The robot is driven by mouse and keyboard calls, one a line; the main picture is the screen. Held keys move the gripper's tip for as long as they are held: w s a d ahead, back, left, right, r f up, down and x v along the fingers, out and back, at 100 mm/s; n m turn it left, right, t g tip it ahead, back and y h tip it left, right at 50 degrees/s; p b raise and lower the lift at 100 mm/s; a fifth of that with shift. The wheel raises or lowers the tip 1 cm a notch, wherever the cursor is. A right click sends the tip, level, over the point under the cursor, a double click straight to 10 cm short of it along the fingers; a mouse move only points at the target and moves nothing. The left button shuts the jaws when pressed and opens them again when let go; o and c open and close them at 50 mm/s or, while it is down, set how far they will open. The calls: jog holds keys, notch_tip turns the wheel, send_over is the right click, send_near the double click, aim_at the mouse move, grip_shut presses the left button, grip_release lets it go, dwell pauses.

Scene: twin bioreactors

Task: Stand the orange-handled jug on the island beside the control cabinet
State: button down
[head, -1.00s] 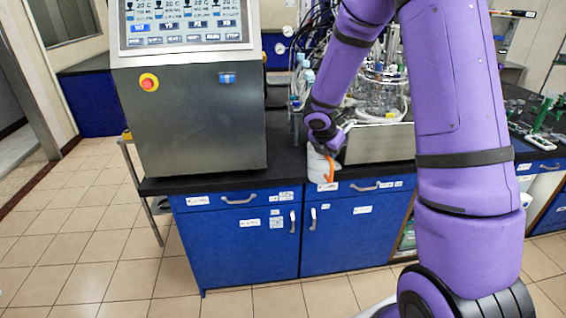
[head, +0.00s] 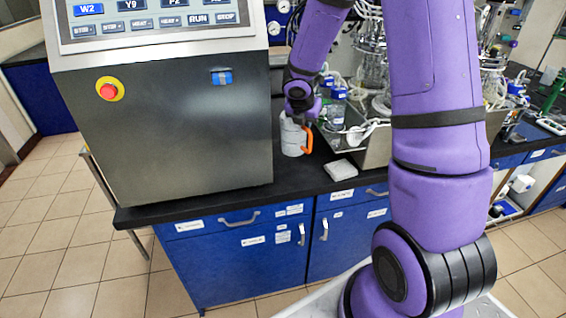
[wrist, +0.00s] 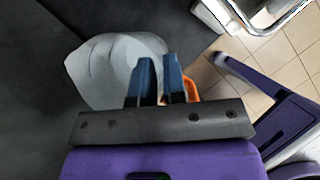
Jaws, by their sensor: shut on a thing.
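The orange-handled jug (head: 291,140) is pale grey-white and looks upright just right of the control cabinet (head: 185,135), over the black top of the island (head: 310,182). I cannot tell whether its base touches the top. Its orange handle (head: 308,141) faces right. My gripper (head: 298,116) is at the jug's upper part. In the wrist view, the two blue fingers of my gripper (wrist: 160,72) are close together and shut on the jug (wrist: 98,72), with the orange handle (wrist: 193,89) beside the right finger. The fingers hide the exact grip.
A flat whitish block (head: 340,170) lies on the top to the right of the jug. Behind it stands a steel tray (head: 368,155) with glassware and tubing. Bare black top shows in front of the jug, up to the island's front edge.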

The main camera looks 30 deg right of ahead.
aim_at(303, 146)
jog(key=shift+w+f, duration=0.15)
jog(key=shift+f, duration=2.35)
jog(key=shift+w+f, duration=0.15)
jog(key=shift+f, duration=2.3)
jog(key=c, duration=1.2)
grip_release()
jog(key=shift+o, duration=0.2)
